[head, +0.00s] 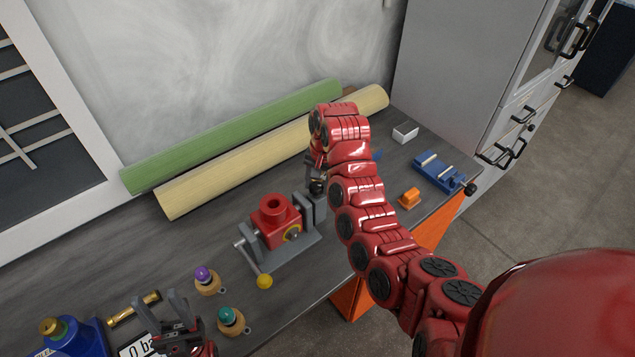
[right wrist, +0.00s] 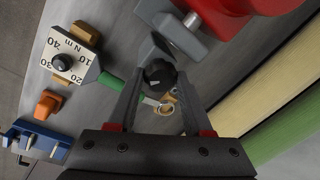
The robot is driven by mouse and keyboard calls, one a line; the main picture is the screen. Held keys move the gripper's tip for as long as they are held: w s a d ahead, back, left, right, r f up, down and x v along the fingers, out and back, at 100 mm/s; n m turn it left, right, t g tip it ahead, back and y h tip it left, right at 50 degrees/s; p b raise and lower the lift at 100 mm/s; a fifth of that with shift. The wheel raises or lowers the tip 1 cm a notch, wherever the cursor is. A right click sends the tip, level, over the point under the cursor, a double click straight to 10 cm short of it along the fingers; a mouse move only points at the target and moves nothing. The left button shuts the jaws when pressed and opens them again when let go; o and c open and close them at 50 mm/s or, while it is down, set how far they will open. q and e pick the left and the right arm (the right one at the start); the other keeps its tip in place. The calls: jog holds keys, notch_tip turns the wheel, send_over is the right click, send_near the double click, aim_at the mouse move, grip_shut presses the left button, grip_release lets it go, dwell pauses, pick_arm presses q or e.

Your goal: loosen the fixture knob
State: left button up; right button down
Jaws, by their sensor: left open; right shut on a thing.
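The fixture (head: 300,252) stands on the bench in the head view, a grey frame holding a red block (head: 275,219). Its black knob (head: 317,187) is at the right end of the frame, partly hidden by my right arm. In the right wrist view the knob (right wrist: 159,74) sits between the fingertips of my right gripper (right wrist: 158,84), which is shut on it. In the head view the right gripper (head: 316,172) reaches down over the knob. My left gripper (head: 158,300) is open and empty, low at the left, apart from the fixture.
A yellow-ended lever (head: 264,281) points to the bench front. Purple-topped (head: 205,280) and teal-topped (head: 231,320) pieces stand near my left gripper. A blue vise (head: 438,172) and orange block (head: 410,198) lie right. A dial marked N m (right wrist: 68,62) lies nearby. Rolls (head: 235,135) line the back.

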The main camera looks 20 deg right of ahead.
jog(key=n, duration=0.4)
jog(key=shift+n, duration=0.3)
jog(key=shift+n+g+b, duration=0.5)
jog(key=shift+n, duration=1.8)
jog(key=shift+f, duration=0.1)
jog(key=c, duration=0.5)
grip_release()
jog(key=shift+o, duration=1)
jog(key=shift+w, duration=0.1)
jog(key=shift+a, duration=0.1)
